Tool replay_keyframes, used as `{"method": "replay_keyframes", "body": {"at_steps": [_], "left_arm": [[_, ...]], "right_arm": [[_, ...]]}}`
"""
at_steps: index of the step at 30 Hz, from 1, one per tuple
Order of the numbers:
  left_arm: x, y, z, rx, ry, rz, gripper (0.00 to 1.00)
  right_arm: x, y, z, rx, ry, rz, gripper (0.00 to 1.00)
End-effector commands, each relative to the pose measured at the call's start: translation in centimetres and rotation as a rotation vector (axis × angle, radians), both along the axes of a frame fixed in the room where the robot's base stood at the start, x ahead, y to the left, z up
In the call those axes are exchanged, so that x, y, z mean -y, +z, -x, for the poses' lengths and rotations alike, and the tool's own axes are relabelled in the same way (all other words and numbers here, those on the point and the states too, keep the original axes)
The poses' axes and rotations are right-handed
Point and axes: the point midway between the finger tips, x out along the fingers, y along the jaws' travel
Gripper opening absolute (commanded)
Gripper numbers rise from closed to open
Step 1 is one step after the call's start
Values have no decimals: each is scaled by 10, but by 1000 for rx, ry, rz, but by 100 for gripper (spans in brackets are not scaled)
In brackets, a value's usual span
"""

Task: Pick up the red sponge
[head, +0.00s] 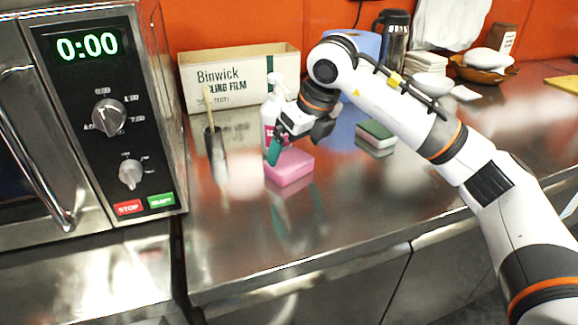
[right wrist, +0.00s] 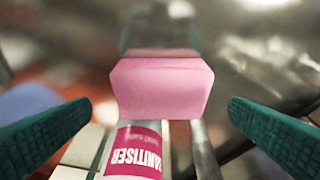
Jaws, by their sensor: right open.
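A pink sponge block (head: 289,169) lies on the steel counter; it is the closest match to the red sponge. In the right wrist view the pink sponge (right wrist: 162,88) shows between the two teal fingers and slightly beyond them, touching neither. My right gripper (head: 279,150) is open and empty, at the sponge's upper left edge in the head view. One teal finger shows there; the other is hidden by the gripper. My left gripper is not in view.
A sanitiser bottle (head: 269,112) stands just behind the gripper. A green and white sponge (head: 375,134) lies to the right. The microwave (head: 100,120) bounds the left. The front counter is clear.

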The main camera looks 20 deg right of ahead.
Motion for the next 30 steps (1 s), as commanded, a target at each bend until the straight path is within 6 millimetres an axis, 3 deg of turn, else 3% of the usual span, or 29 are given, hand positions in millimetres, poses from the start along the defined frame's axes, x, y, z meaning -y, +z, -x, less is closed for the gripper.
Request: {"method": "replay_keyframes", "body": {"at_steps": [9,16,23,30], "left_arm": [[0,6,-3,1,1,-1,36],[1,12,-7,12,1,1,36],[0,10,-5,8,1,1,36],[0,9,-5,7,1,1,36]], "right_arm": [[-9,-41,-16,-4,0,-1,100],[-9,-43,-17,-1,0,0,100],[-9,-43,-17,-1,0,0,65],[-9,-43,-17,-1,0,0,61]]}}
